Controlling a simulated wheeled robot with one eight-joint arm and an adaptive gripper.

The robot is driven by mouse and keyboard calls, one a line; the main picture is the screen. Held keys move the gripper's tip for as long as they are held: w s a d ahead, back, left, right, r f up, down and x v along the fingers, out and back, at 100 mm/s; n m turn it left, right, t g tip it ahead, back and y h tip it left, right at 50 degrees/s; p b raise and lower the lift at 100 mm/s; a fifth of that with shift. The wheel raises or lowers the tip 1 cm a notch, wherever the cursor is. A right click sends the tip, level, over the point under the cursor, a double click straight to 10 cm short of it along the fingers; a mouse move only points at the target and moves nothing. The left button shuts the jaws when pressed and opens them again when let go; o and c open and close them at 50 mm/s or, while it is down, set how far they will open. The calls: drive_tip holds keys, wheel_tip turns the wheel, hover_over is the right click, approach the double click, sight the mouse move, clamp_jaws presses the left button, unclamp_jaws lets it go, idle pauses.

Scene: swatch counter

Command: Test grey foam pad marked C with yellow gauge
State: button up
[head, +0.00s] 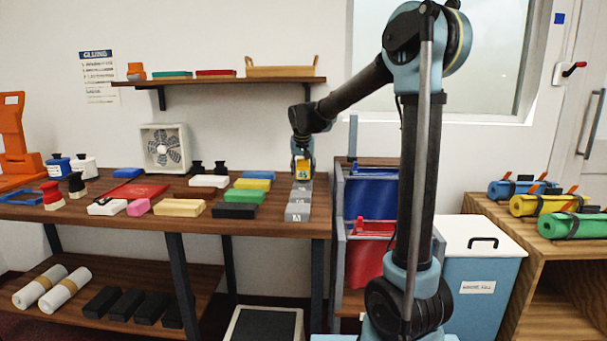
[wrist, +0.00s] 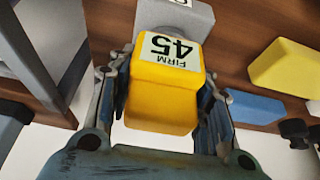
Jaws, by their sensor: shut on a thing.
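My gripper (head: 302,172) is shut on the yellow gauge (wrist: 165,105), whose white label reads 45 FIRM. The gauge also shows in the head view (head: 303,169), over the far end of a row of grey foam pads. In the wrist view a grey pad (wrist: 204,20) lies just beyond the gauge; its label is cut off by the frame edge. In the head view the nearest grey pad (head: 297,218) is marked A, with a middle pad (head: 300,197) behind it. The far pad (head: 303,185) is partly hidden. I cannot tell whether gauge and pad touch.
Left of the grey pads lie green (head: 244,196), yellow (head: 258,174) and black (head: 235,211) blocks on the wooden counter (head: 205,225). A rack with blue (head: 371,198) and red (head: 366,260) cloth stands right of the counter. A shelf (head: 220,82) hangs above.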

drive_tip(key=shift+f, duration=0.45)
idle(1.3)
drive_tip(key=shift+r, duration=3.5)
drive_tip(key=shift+s, duration=0.1)
